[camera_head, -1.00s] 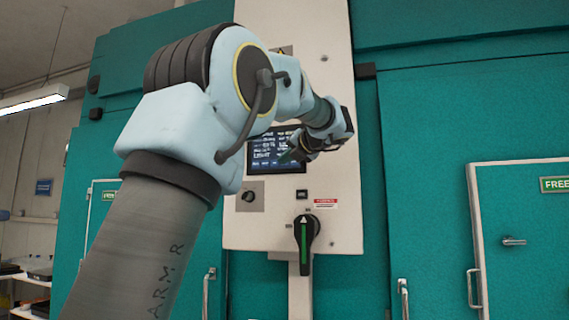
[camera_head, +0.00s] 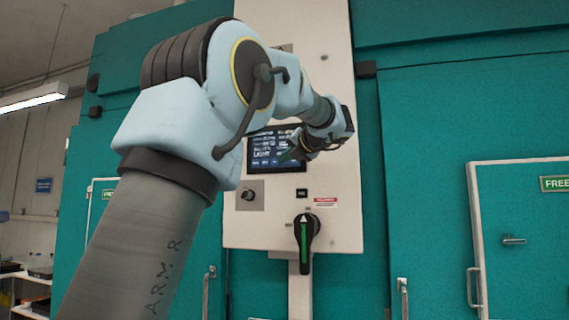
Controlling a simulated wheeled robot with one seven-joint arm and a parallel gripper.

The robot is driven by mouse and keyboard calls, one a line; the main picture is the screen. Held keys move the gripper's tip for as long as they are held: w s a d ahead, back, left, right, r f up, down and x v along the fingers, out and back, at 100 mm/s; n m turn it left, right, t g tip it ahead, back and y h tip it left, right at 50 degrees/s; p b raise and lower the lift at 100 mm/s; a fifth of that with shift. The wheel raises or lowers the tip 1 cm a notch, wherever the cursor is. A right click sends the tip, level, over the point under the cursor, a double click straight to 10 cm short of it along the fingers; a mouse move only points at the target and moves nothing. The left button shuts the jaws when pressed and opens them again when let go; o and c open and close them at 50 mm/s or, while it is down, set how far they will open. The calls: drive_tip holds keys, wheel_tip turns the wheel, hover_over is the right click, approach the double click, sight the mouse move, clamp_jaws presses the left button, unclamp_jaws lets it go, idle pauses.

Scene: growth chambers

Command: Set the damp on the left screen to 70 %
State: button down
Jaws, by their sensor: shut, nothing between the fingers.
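The screen (camera_head: 270,163) is set in a pale upright control panel and shows white text on a dark ground. The word LIGHT can be made out on it; the other lines are too small to read, so I cannot tell the damp value. I cannot tell whether the tip touches the glass. My arm and wrist hide the screen's upper right part.
Below the screen are a small knob (camera_head: 249,195), a small dark switch (camera_head: 302,193) and a large black rotary handle (camera_head: 305,230) with a green stripe. Teal chamber walls flank the panel. A white-framed door (camera_head: 513,241) stands at the right.

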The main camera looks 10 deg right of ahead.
drive_tip(key=shift+s+a, duration=0.2)
drive_tip(key=shift+s, duration=0.2)
drive_tip(key=shift+s, duration=0.1)
drive_tip(key=s+a+b, duration=0.1)
drive_tip(key=s, duration=0.1)
drive_tip(key=s+a+b, duration=0.1)
drive_tip(key=s, duration=0.1)
drive_tip(key=shift+s+a, duration=0.1)
drive_tip(key=shift+a, duration=0.1)
idle(0.7)
